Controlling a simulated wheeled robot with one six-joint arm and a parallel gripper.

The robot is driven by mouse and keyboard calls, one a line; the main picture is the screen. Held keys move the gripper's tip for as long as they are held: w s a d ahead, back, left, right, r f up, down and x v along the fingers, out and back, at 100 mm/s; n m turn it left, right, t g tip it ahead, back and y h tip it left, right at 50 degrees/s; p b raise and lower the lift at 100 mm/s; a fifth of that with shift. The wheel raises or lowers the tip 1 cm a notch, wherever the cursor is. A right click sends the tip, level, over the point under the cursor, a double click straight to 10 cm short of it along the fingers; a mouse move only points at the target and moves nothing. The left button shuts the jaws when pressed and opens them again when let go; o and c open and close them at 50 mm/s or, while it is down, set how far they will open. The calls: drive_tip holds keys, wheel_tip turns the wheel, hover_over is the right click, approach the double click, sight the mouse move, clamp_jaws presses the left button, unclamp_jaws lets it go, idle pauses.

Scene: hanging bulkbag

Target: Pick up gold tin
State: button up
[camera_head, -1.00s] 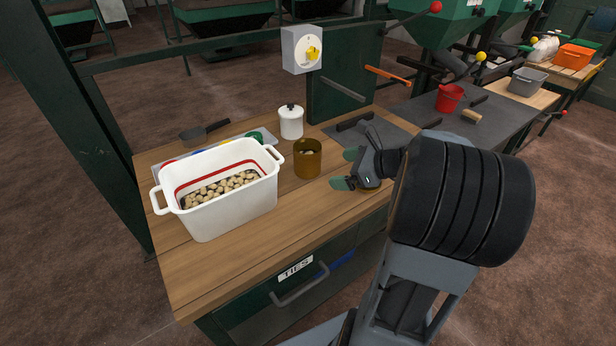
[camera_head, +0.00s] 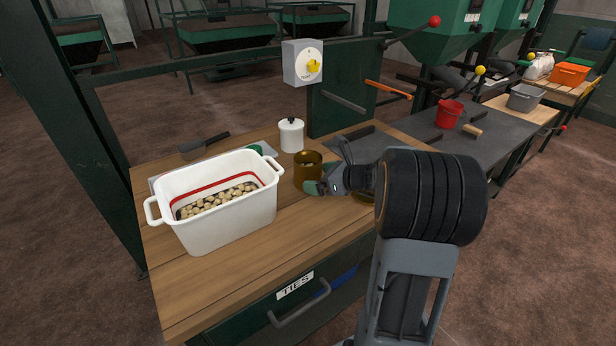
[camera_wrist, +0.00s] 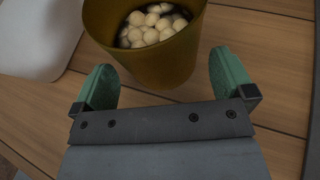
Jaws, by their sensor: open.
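The gold tin (camera_head: 306,167) stands upright on the wooden bench, right of the white tub. In the wrist view the gold tin (camera_wrist: 150,62) is at the top centre, with several round pale pieces inside it. My gripper (camera_head: 313,188) is at the front right side of the tin in the head view. In the wrist view my gripper (camera_wrist: 166,80) is open, its two green fingers spread either side of the tin's near lower part. The fingers do not visibly press on it. My wrist hides part of the tin's lower right in the head view.
A white tub (camera_head: 225,215) of pale round pieces stands left on the bench (camera_head: 190,285). A white lidded canister (camera_head: 291,135) stands behind the tin. A dark scoop (camera_head: 203,144) lies at the back left. A switch box (camera_head: 303,62) is mounted above. The bench front is clear.

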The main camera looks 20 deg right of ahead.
drive_tip(key=shift+x, duration=1.25)
drive_tip(key=shift+r, duration=0.1)
drive_tip(key=c, duration=1.1)
